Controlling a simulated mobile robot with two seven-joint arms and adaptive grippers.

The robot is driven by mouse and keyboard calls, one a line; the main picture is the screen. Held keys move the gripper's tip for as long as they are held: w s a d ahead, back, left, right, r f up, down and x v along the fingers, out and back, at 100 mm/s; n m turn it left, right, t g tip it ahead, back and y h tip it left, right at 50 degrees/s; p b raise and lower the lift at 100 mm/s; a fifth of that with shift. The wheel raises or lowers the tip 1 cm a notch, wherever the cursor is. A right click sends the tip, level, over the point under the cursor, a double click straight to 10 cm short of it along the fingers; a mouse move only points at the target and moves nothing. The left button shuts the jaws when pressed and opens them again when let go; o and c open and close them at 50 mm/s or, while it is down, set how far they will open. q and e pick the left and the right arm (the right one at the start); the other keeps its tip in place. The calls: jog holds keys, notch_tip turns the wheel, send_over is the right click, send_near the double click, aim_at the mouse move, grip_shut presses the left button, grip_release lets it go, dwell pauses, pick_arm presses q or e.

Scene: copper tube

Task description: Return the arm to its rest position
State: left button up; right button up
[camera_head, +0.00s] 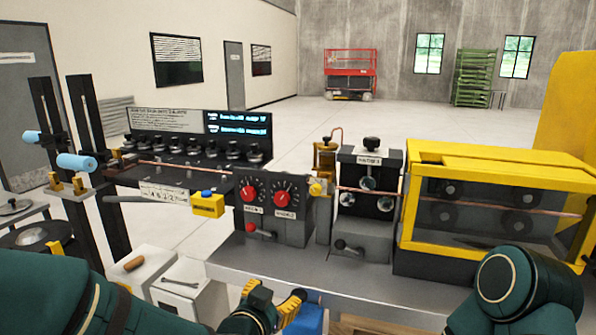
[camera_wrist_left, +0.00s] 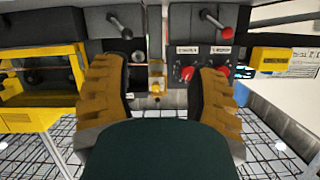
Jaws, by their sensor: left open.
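My left gripper (camera_head: 272,295) is at the bottom centre of the head view, low in front of the bench's front edge. Its yellow padded fingers are apart, with nothing visible between them. In the left wrist view the gripper (camera_wrist_left: 158,72) is open, with machine fronts beyond the gap. My left arm (camera_head: 50,295) crosses the lower left of the head view. A green part of my right arm (camera_head: 515,285) shows at lower right; its gripper is out of view. The copper tube (camera_head: 185,167) runs across the machine line, apart from my left gripper.
The grey bench (camera_head: 300,270) carries a control box with red knobs (camera_head: 275,205), a grey roller unit (camera_head: 370,195) and a yellow-framed enclosure (camera_head: 500,170). White boxes (camera_head: 180,290) stand at lower left. A blue object (camera_head: 305,320) lies close beside my left gripper.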

pick_arm(q)
jog(key=s+a+f+n+g+y, duration=0.1)
jog(key=s+a+f+n+g, duration=0.15)
jog(key=f, duration=0.75)
jog(key=s+a+f+n+g, duration=0.1)
jog(key=s+a+f+g, duration=0.2)
jog(key=f, duration=0.8)
jog(key=s+f+n+g, duration=0.3)
jog(key=s+f+g, duration=0.3)
jog(key=s+f, duration=0.6)
jog(key=shift+n+h, duration=0.3)
jog(key=shift+n, duration=0.05)
jog(key=shift+d+g, duration=0.1)
jog(key=shift+g, duration=0.15)
